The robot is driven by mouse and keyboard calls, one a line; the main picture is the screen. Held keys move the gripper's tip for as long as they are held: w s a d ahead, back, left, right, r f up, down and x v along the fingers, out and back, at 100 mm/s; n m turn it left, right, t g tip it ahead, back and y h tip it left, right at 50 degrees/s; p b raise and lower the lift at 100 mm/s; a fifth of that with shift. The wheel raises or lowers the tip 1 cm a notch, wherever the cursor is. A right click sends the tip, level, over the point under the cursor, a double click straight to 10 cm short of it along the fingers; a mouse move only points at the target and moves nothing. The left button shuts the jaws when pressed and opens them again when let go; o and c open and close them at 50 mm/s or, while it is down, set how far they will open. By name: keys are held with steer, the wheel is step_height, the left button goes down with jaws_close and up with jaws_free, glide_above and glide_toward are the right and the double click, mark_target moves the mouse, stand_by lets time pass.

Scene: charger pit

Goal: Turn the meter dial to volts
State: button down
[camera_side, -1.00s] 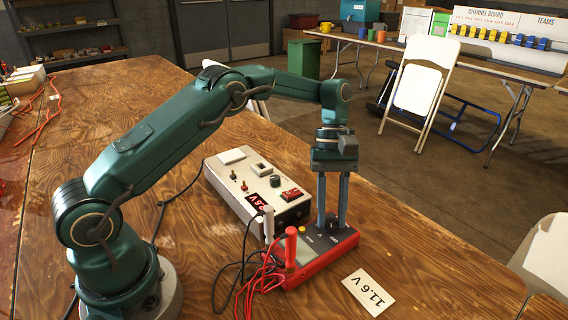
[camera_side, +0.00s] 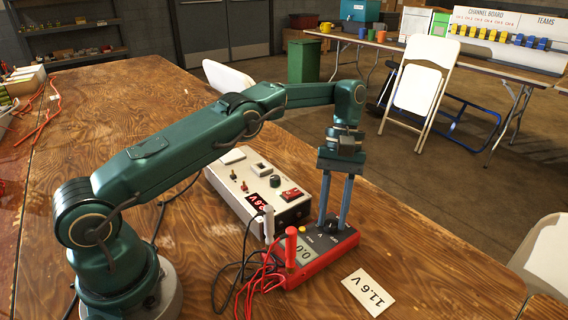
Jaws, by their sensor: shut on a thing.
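The red and dark grey meter (camera_side: 312,258) lies on the wooden table, to the right of a grey box. Its screen (camera_side: 299,250) is lit and appears to read 0.0. My gripper (camera_side: 332,226) points down over the far part of the meter. Its two fingers are shut on the meter dial (camera_side: 332,223), a dark knob mostly hidden between the fingertips. A "V" mark shows on the meter face near the dial. The dial's exact pointer position is too small to tell.
A grey supply box (camera_side: 258,190) with switches and a red display stands close behind and left of the meter. Red and black leads (camera_side: 262,270) lie at the meter's left. The table's right side is clear.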

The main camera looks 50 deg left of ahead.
steer(key=c, duration=0.6)
jaws_free()
steer(key=shift+n, duration=0.4)
